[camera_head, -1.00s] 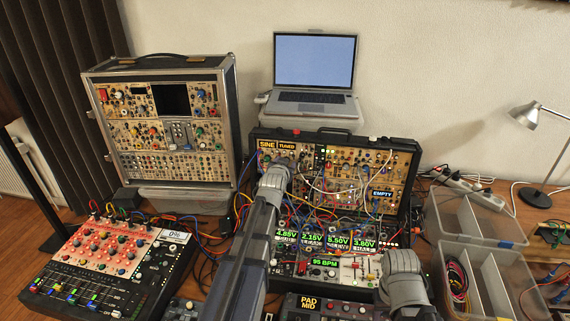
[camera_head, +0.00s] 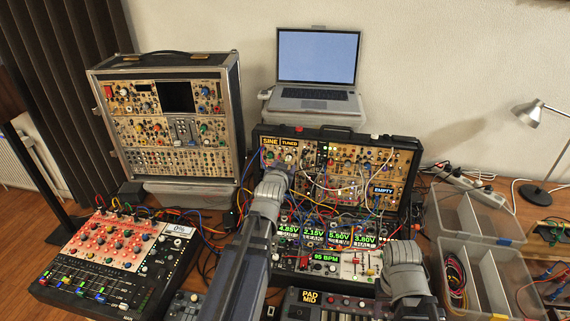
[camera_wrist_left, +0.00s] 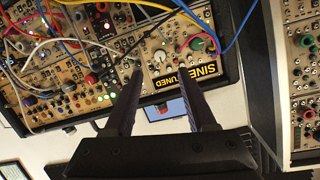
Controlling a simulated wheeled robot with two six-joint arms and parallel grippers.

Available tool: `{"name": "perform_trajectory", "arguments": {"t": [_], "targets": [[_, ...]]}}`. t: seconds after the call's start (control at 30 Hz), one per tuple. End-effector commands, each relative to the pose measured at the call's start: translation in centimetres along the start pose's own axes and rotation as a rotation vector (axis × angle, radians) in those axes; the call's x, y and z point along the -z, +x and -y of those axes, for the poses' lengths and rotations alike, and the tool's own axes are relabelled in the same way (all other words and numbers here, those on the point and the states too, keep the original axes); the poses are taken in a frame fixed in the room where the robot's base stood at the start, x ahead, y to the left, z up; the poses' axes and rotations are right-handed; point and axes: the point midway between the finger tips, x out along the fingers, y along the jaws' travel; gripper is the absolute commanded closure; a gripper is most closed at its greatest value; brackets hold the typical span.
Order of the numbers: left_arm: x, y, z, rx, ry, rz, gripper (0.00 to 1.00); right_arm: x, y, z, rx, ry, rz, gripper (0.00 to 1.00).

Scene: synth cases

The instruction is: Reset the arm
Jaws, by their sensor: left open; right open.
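My left arm reaches from the bottom of the head view toward the open synth case (camera_head: 413,160), its wrist in front of the case's lower left part. In the left wrist view, the two dark fingers of my left gripper (camera_wrist_left: 161,68) stand apart with nothing between them. They lie over the panel beside the yellow SINE TUNED label (camera_wrist_left: 190,80); I cannot tell whether they touch it. My right gripper (camera_head: 404,256) is at the lower right of the synth case, near the voltage displays (camera_head: 326,238). It is open; its fingertips are hard to make out.
Many patch cables loop across the case panels. A laptop (camera_head: 316,55) stands behind. A second synth case (camera_head: 165,70) and a red mixer (camera_head: 110,243) stand at left. Clear bins (camera_head: 470,215), a power strip (camera_head: 463,183) and a lamp (camera_head: 530,112) are at right.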

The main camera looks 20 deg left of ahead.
Motion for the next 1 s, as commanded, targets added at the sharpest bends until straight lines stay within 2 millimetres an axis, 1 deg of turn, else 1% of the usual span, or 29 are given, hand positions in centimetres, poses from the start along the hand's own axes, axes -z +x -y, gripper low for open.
{"name": "perform_trajectory", "arguments": {"t": [0.3,0.37,0.47,0.57,0.6,0.67,0.7,0.77,0.8,0.87,0.9,1.0], "targets": [[0.0,0.1,-0.1,-0.001,0.000,0.001,0.44,0.0,0.0,0.0,0.000,0.000,0.000,0.50],[-0.2,0.0,-0.5,-0.009,0.001,0.011,0.44,0.0,0.0,0.0,0.000,0.000,0.000,0.50],[-1.3,-0.4,-3.2,-0.056,0.008,0.075,0.44,0.0,0.0,0.0,0.000,0.000,0.000,0.50],[-3.9,-1.9,-8.2,-0.144,0.026,0.211,0.44,0.0,0.0,0.0,0.000,0.000,0.000,0.50],[-5.2,-2.9,-10.6,-0.185,0.040,0.281,0.44,0.0,0.0,0.0,0.000,0.000,0.000,0.50],[-7.3,-4.8,-14.1,-0.244,0.064,0.394,0.44,0.0,0.0,0.0,0.000,0.000,0.000,0.50],[-8.7,-6.3,-16.1,-0.279,0.086,0.470,0.44,0.0,0.0,0.0,0.000,0.000,0.000,0.50],[-10.8,-8.9,-18.9,-0.325,0.122,0.587,0.44,0.0,0.0,0.0,0.000,0.000,0.000,0.50],[-12.1,-10.8,-20.5,-0.351,0.150,0.663,0.44,0.0,0.0,0.0,0.000,0.000,0.000,0.50],[-13.9,-13.8,-22.4,-0.382,0.193,0.774,0.44,0.0,0.0,0.0,0.000,0.000,0.000,0.50],[-15.0,-15.7,-23.4,-0.397,0.223,0.844,0.44,0.0,0.0,0.0,0.000,0.000,0.000,0.50],[-17.0,-19.9,-24.9,-0.417,0.293,0.988,0.44,0.0,0.0,0.0,0.000,0.000,0.000,0.50]]}}
